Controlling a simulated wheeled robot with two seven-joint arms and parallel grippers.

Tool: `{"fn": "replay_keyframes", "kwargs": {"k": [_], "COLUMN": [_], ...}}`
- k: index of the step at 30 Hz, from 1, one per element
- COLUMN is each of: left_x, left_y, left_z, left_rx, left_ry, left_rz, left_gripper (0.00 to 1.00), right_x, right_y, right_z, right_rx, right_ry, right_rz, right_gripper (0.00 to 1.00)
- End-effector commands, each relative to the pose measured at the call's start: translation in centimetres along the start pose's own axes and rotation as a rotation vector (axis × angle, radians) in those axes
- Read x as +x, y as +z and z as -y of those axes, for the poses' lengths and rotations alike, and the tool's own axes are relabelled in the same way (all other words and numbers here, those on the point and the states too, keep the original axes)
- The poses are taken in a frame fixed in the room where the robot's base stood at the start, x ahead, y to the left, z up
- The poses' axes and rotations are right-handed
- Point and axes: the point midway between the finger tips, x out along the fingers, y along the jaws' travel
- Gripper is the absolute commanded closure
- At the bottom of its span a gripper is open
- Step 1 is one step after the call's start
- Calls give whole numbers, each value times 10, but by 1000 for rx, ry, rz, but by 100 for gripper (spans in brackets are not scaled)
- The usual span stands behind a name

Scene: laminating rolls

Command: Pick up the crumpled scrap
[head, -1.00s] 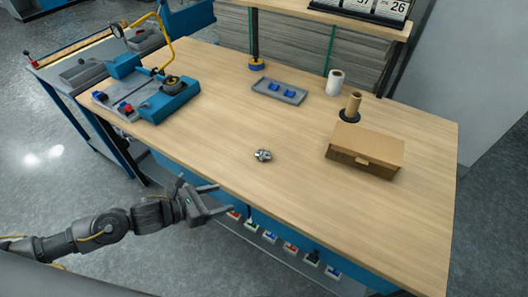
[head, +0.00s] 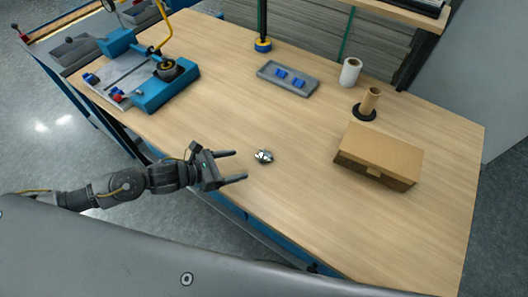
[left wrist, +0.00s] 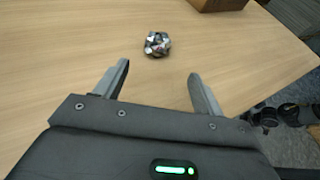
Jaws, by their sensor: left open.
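The crumpled scrap (head: 263,157) is a small, shiny silver ball with dark facets, lying on the wooden table (head: 300,205). In the left wrist view the scrap (left wrist: 157,43) lies beyond my fingertips, roughly in line with the gap between them. My left gripper (head: 239,166) is open and empty, just left of the scrap in the head view, over the table's front edge. Its two fingers also show apart in the left wrist view (left wrist: 160,72). They do not touch the scrap. My right gripper is not in view.
A cardboard box (head: 385,150) stands right of the scrap. Behind are a grey tray with blue pieces (head: 304,86), a white roll (head: 350,72) and a brown tube on a black base (head: 370,102). A blue-and-grey device (head: 150,88) is at left. The table around the scrap is clear.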

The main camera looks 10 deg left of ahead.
Motion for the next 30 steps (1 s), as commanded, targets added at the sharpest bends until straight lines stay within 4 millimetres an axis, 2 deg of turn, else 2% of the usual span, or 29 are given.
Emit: {"fn": "replay_keyframes", "kwargs": {"k": [3, 6, 14, 20, 24, 30], "left_x": [19, 29, 38, 65, 82, 87], "left_y": [4, 2, 3, 15, 11, 9], "left_z": [-1, -1, -1, -4, -4, -4], "left_rx": [-1, -1, 0, -1, -1, 0], "left_ry": [1, 2, 2, 1, 1, 1], "left_rz": [2, 1, 1, 3, 1, 0], "left_gripper": [31, 31, 31, 31, 31, 31], "right_x": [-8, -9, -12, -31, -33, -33], "right_y": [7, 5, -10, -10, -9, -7], "right_z": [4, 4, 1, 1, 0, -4], "right_rx": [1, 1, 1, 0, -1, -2], "right_ry": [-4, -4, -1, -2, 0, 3], "right_rz": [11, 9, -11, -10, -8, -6], "right_gripper": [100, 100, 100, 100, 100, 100]}}
